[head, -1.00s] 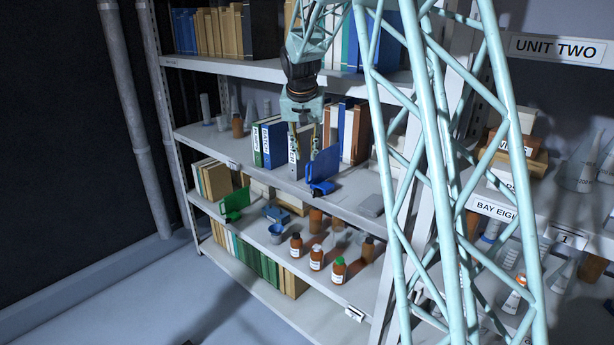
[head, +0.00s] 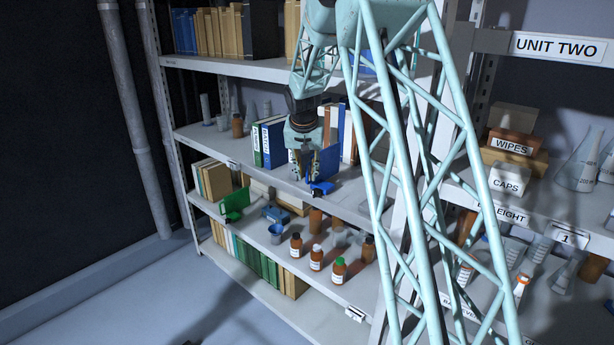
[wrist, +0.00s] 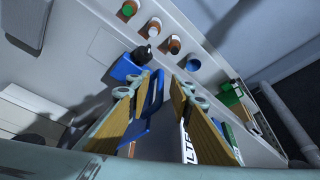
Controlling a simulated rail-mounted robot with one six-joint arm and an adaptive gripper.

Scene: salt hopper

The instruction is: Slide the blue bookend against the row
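The blue bookend (head: 325,164) stands upright on the middle shelf, right of the row of binders and books. Its flat blue foot (head: 322,188) reaches toward the shelf's front edge. The row includes a green binder (head: 257,146), a blue binder (head: 273,145) and a pale labelled one, mostly hidden behind my fingers. My gripper (head: 307,176) is lowered at the bookend's left side, fingers pointing down and apart. In the wrist view my gripper (wrist: 165,112) is open, with the bookend's blue plate (wrist: 153,98) between the fingers, nearer the left one. A white book label (wrist: 188,148) shows beside the right finger.
Taller books (head: 347,130) stand behind the bookend. The shelf below holds several brown bottles (head: 316,257), a blue cup (head: 276,233) and a green bookend (head: 234,203). Another shelf board is above.

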